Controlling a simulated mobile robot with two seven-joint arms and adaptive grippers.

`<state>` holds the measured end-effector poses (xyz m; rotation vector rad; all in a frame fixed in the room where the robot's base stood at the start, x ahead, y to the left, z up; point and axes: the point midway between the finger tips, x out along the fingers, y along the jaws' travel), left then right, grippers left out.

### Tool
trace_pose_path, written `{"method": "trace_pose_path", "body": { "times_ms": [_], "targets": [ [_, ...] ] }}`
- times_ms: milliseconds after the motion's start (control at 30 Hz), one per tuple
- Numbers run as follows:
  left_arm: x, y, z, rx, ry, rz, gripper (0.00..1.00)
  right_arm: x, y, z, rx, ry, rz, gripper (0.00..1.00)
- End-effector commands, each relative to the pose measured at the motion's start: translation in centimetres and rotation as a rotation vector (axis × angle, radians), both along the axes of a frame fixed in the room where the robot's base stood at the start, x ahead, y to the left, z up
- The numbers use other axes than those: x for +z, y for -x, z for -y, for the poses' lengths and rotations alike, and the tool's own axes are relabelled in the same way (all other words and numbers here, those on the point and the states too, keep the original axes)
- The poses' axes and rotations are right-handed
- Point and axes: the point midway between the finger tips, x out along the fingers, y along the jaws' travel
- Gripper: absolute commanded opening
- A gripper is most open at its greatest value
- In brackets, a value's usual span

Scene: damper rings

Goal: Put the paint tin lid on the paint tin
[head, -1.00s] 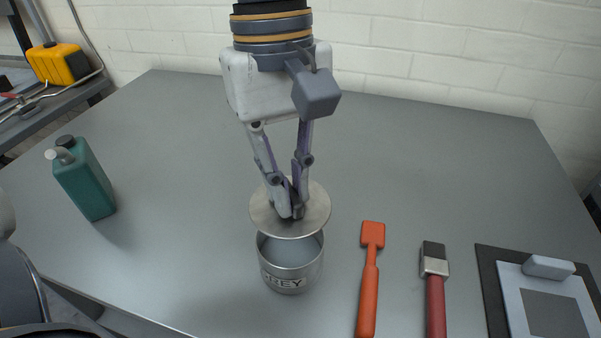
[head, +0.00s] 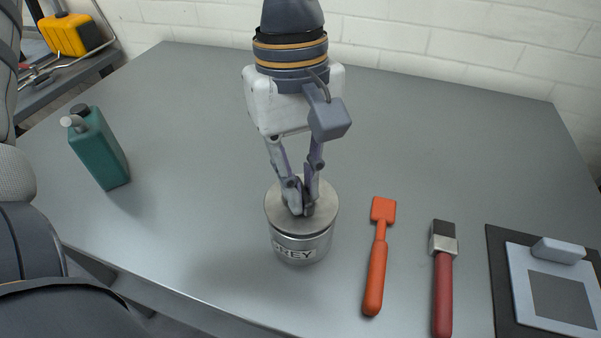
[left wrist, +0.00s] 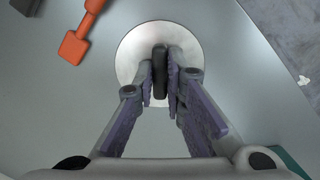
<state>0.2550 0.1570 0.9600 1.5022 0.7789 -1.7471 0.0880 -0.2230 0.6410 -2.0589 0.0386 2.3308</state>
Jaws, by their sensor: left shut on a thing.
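The paint tin (head: 303,250) is a grey metal can with a label ending in "REY", upright on the table. The round metal paint tin lid (head: 276,208) is over the tin's mouth and hides it. The lid looks level and lined up with the tin; whether it is pressed fully down I cannot tell. My left gripper (head: 304,208) points down and is shut on the lid's dark knob. In the left wrist view the lid (left wrist: 130,55) is a pale disc, with its dark knob (left wrist: 160,72) between the fingers. My right gripper is not in view.
To the right lie an orange scraper-like tool (head: 377,270), a red-handled brush (head: 443,285) and a dark board with a grey pad (head: 515,285). A green bottle (head: 100,150) stands at the left. The table (head: 200,110) is clear behind the tin.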

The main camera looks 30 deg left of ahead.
Motion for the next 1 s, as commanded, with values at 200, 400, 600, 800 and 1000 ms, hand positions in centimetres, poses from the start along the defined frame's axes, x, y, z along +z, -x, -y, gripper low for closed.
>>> {"method": "trace_pose_path", "body": {
  "times_ms": [200,400,600,800,1000],
  "targets": [
    [-0.1,0.0,0.0,0.000,0.000,0.000,0.00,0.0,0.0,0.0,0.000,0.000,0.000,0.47],
    [-0.4,0.0,0.0,0.000,-0.001,-0.001,0.00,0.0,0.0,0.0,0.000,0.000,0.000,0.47],
    [-0.7,0.0,0.0,0.000,-0.001,0.000,0.00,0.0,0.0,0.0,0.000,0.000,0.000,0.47],
    [-1.0,0.0,0.0,0.000,-0.001,-0.002,0.00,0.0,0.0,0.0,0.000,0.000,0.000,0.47],
    [-1.3,0.0,0.0,0.000,-0.001,-0.001,0.00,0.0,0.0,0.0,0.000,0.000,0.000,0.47]
  ]
}}
